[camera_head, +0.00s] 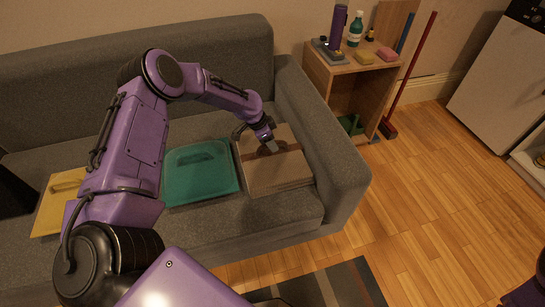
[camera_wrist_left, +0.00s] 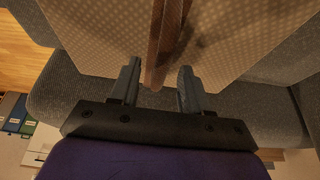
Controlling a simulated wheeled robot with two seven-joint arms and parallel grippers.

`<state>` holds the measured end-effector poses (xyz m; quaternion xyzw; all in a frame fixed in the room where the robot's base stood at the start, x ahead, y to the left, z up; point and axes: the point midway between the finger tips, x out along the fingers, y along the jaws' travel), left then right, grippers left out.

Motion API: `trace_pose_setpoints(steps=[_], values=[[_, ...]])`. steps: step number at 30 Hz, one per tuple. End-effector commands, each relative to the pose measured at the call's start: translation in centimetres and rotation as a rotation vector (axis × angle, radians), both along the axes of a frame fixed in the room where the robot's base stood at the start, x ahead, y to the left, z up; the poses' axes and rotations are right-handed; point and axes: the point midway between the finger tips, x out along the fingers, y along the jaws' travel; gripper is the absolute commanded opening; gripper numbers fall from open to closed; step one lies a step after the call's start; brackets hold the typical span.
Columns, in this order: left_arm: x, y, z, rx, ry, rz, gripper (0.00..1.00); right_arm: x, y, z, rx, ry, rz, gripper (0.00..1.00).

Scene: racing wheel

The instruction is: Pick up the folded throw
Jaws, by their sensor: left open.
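The folded throw (camera_head: 285,173) is a flat beige-brown square with a raised darker ridge. It lies on the right seat of the grey sofa, near the armrest. My left gripper (camera_head: 270,146) is over its upper middle and points down at it. In the left wrist view the throw (camera_wrist_left: 90,35) fills the upper part, with its patterned cloth on both sides. The brown upright ridge (camera_wrist_left: 163,40) stands between the two open fingers (camera_wrist_left: 159,70), with a visible gap to each. The left gripper hides part of the throw in the head view.
A teal folded piece (camera_head: 200,178) lies just left of the throw, and a yellow one (camera_head: 50,205) is further left. The sofa armrest (camera_head: 325,135) rises close on the right. A wooden shelf (camera_head: 350,85) with bottles and sponges stands behind it.

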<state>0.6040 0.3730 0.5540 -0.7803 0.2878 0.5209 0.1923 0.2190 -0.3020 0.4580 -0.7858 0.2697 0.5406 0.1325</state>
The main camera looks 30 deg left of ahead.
Motion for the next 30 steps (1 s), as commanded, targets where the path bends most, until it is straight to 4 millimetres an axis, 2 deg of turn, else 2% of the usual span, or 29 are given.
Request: trace_pose_setpoints(steps=[1,2,3,6,30], values=[[-0.01,0.01,0.03,0.000,0.000,0.000,0.47,-0.01,0.01,0.02,0.000,0.000,0.000,0.43],[-0.02,0.02,0.03,0.000,0.000,0.000,0.40,-0.01,0.01,0.02,0.000,0.000,0.000,0.43],[-0.02,0.02,0.03,0.000,0.000,0.000,0.27,-0.01,0.01,0.02,0.000,0.000,0.000,0.43],[-0.03,0.01,0.03,0.000,0.000,0.000,0.00,-0.01,0.01,0.02,0.000,0.000,0.000,0.43],[-0.12,0.06,-0.01,0.000,0.002,0.001,0.00,0.00,0.00,0.01,0.000,0.000,0.000,0.43]])
